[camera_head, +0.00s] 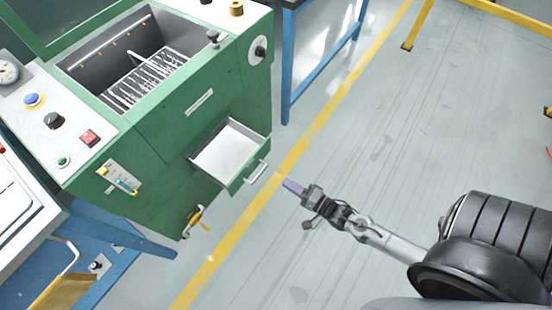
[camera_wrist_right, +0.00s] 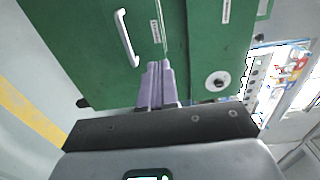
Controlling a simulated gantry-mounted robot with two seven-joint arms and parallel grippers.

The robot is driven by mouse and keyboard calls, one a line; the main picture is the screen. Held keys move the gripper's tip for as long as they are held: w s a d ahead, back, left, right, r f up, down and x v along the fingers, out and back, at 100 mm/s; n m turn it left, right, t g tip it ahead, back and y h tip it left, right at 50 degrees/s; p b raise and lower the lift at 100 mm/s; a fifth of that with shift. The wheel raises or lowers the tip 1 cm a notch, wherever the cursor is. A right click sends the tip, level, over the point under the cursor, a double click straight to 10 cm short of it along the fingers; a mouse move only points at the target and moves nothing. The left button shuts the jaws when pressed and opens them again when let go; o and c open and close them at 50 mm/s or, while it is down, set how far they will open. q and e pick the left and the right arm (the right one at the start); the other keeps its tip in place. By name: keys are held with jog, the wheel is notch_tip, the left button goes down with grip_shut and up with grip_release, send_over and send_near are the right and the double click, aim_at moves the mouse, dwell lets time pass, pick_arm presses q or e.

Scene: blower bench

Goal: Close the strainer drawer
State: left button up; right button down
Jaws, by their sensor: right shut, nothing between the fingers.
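The strainer drawer (camera_head: 228,158) stands pulled out of the front of the green cabinet (camera_head: 160,150). Its white inside looks empty from above. A pale bar handle (camera_head: 256,173) is on its green front, and the handle also shows in the right wrist view (camera_wrist_right: 126,38). My right gripper (camera_head: 290,187) is shut and empty, with purple fingers pointing toward the drawer. It is to the right of and below the drawer front in the head view, apart from it. In the right wrist view its fingertips (camera_wrist_right: 160,66) lie just right of the handle. My left gripper is not in view.
An open basin with a wire rack (camera_head: 145,80) is in the cabinet top. Knobs and buttons (camera_head: 55,121) are on the left panel. A yellow-handled valve (camera_head: 195,219) sticks out below the drawer. A blue table leg (camera_head: 288,70) stands behind. The floor right of the cabinet is clear.

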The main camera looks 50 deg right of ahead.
jog(key=b, duration=0.6)
send_near(252, 160)
jog(key=w, duration=0.3)
jog(key=w+a, duration=0.1)
jog(key=w, duration=0.1)
jog(key=shift+w, duration=0.3)
jog(key=shift+w+r+b, duration=0.1)
jog(key=shift+w+b, duration=0.2)
jog(key=shift+w, duration=0.3)
